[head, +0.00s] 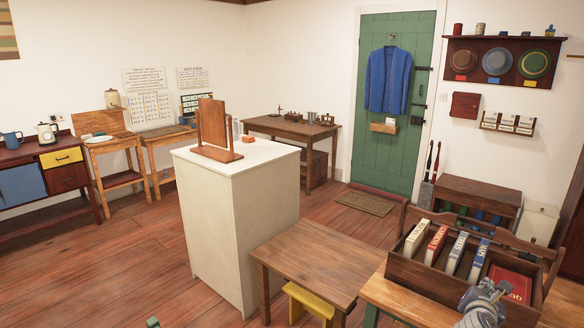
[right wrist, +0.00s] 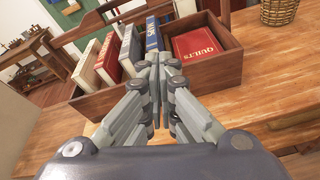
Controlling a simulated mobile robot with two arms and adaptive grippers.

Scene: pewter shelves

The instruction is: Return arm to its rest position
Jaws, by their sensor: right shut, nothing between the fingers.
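My right gripper (head: 484,295) is at the lower right of the head view, in front of the wooden book crate (head: 410,272). In the right wrist view its fingers (right wrist: 172,65) are closed together, with nothing seen between them. The crate (right wrist: 95,106) lies just beyond the fingertips, and the fingers hide part of its front. A blue book (right wrist: 153,35) stands upright behind the fingertips. A red book marked QUILTS (right wrist: 198,46) lies in the crate's right part.
The crate stands on a light wooden table (right wrist: 255,88) with bare room in front. A wicker basket (right wrist: 279,11) is at the wrist view's upper right. In the head view, a brown table (head: 310,262) and a white cabinet (head: 222,240) stand to the left.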

